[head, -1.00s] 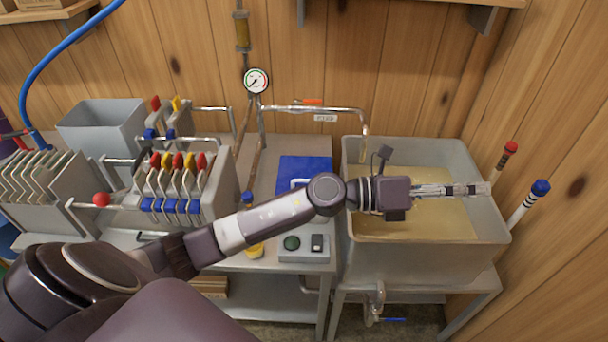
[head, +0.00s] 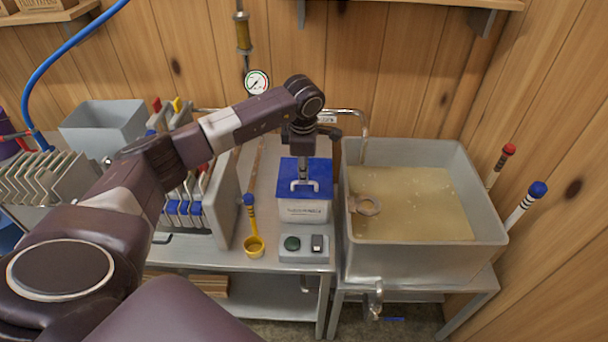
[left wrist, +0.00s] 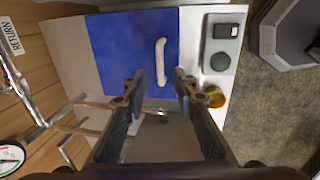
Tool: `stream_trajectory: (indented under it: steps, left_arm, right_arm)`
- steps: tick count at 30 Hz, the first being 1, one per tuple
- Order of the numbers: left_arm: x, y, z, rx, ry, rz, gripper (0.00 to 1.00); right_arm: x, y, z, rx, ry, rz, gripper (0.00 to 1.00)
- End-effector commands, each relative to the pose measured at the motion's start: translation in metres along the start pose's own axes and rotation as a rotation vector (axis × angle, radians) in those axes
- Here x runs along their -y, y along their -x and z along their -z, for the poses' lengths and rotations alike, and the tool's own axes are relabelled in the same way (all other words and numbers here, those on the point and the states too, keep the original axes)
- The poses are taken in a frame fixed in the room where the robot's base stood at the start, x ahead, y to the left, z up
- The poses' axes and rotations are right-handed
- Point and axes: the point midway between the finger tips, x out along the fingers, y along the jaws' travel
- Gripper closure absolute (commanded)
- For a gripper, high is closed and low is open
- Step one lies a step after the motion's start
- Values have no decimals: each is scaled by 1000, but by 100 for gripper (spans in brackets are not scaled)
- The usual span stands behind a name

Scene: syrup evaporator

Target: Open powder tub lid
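The powder tub (head: 303,211) is a white box on the steel table, with its blue lid (head: 320,172) on top. A pale arched handle (head: 303,186) stands on the lid. The left wrist view also shows the blue lid (left wrist: 115,45) and its handle (left wrist: 160,62). My left gripper (head: 304,170) hangs over the lid from behind, close to the handle. In the left wrist view its two fingers (left wrist: 160,84) are spread and empty, with the handle just beyond the fingertips. I cannot tell whether they touch the lid. My right gripper is not in view.
The filter press (head: 190,205) is further left. A vat of tan liquid (head: 492,225) stands close on the right.

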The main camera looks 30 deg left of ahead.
Motion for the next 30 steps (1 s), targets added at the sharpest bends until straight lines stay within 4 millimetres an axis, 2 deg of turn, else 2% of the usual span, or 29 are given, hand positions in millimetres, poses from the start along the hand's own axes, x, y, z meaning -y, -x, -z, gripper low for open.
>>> stream_trajectory:
  steps: [4, 9, 18, 25, 30]
  left_arm:
    - [1, -22, 0, 0, 1, 4, 74]
    - [0, -37, 0, 1, -1, 1, 74]
    - [0, -41, -1, 3, -1, 0, 74]
    - [0, -40, -1, 3, -1, 0, 99]
    - [0, -40, -1, 3, 0, 0, 100]
  right_arm:
    - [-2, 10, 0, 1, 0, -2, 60]
    - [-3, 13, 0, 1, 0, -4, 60]
    - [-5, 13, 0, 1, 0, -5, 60]
    - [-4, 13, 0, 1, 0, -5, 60]
    - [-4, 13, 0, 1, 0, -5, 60]
